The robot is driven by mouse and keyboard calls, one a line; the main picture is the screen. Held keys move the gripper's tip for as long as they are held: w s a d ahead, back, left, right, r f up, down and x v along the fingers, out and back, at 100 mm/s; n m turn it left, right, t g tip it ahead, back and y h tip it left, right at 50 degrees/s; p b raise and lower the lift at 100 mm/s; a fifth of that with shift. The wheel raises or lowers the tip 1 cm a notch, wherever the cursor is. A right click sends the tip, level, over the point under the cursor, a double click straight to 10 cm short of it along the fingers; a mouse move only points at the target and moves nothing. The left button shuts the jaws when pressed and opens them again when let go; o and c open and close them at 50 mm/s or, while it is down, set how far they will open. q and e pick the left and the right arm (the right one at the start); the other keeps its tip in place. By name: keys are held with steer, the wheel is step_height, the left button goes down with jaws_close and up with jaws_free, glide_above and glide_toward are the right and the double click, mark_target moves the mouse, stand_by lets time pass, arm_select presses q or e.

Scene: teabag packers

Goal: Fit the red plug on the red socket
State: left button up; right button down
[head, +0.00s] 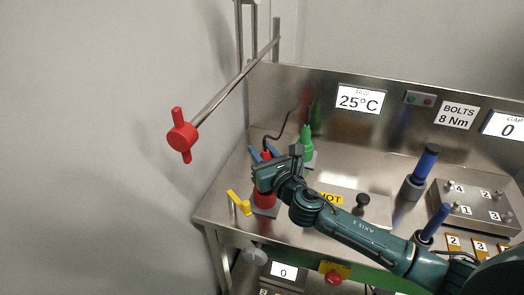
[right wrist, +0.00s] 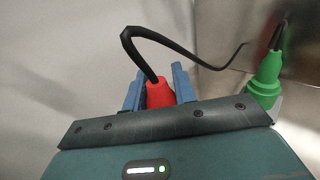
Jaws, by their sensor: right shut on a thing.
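The red plug (head: 266,155) is between the blue fingers of my right gripper (head: 262,152), which is shut on it. In the right wrist view the red plug (right wrist: 160,93) stands between the two blue fingers, with a black cable coming from its top. The red socket (head: 265,199) stands on the bench directly below the gripper. My gripper body hides the place between plug and socket, so I cannot tell whether they touch. My left gripper is not in view.
A green plug (head: 306,139) stands upright behind the gripper; it also shows at right in the wrist view (right wrist: 267,72). A yellow lever (head: 239,203) is at the left. A black knob (head: 363,201) stands right of it. A red valve handle (head: 182,135) sticks out at upper left.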

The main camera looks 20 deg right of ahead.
stand_by(0.4)
steer(key=shift+f+b, duration=1.35)
steer(key=shift+f, duration=0.5)
steer(key=shift+f+b, duration=0.8)
steer(key=shift+f, duration=0.15)
steer(key=c, duration=1.1)
jaws_free()
steer(key=shift+o, duration=0.2)
